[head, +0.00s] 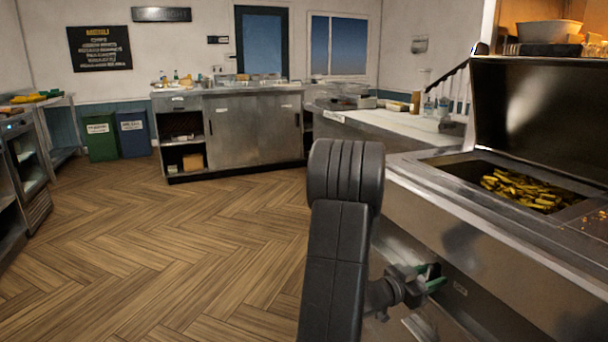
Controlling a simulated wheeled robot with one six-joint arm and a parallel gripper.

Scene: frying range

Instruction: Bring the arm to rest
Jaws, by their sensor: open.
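My arm rises dark grey in the lower middle of the head view, its elbow bent at the top. My gripper (433,281) is low at the right of the arm, in front of the steel side of the frying range (480,245). Its green-tipped jaws are open, and I see nothing between them. Part of the wrist is hidden behind the arm link. I cannot tell how close the jaws are to the range's side.
The range's fryer well holds fries (525,188) under a raised steel lid (540,110). A white-topped counter (385,122) adjoins it behind. A steel cabinet (235,135) and two bins (133,134) stand at the back. The wooden floor (170,240) at left is clear.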

